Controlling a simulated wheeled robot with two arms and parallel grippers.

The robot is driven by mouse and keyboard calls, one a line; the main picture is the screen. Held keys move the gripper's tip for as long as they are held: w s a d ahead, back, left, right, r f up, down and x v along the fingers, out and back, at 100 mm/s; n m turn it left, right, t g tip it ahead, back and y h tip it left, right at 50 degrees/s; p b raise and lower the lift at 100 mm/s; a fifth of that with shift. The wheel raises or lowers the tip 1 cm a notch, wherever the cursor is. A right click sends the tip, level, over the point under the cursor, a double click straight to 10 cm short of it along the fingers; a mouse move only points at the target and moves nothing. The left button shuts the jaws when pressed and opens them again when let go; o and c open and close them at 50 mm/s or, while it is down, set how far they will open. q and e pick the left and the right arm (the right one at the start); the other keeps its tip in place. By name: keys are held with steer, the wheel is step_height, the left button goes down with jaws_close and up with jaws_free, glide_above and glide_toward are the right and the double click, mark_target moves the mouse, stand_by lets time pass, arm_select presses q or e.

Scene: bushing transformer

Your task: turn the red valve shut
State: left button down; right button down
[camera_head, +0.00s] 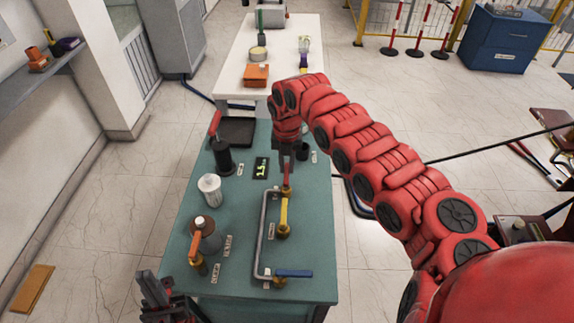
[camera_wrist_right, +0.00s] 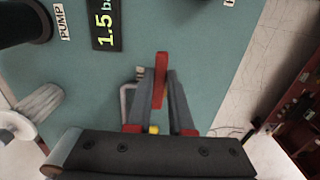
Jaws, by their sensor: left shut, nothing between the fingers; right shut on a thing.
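The red valve (camera_head: 286,178) sits at the far end of a grey pipe (camera_head: 263,230) on the green table, its red lever pointing away along the table. My right gripper (camera_head: 286,158) reaches down over it and is shut on the lever. In the right wrist view the red lever (camera_wrist_right: 160,72) stands between the fingers of the right gripper (camera_wrist_right: 160,98) and sticks out past their tips. The valve body is largely hidden there. My left gripper (camera_head: 158,298) is shut and empty at the table's near left corner, away from the valve.
The pipe also carries a yellow-handled valve (camera_head: 284,212) and a blue-handled valve (camera_head: 292,273). A display (camera_head: 261,168) reads 1.5. A black pump (camera_head: 222,157), a white canister (camera_head: 210,189) and an orange-handled valve (camera_head: 195,250) stand on the left. A white table (camera_head: 285,50) is behind.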

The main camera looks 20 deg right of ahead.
steer(key=c, duration=0.8)
jaws_free()
steer(key=shift+w+r, duration=0.1)
steer(key=shift+r, duration=0.2)
step_height(320, 180, up, 10)
steer(key=b, duration=0.3)
step_height(320, 180, up, 4)
glide_above(286, 169)
step_height(286, 169, up, 3)
steer(key=shift+f+p, duration=0.1)
steer(key=shift+p, duration=0.9)
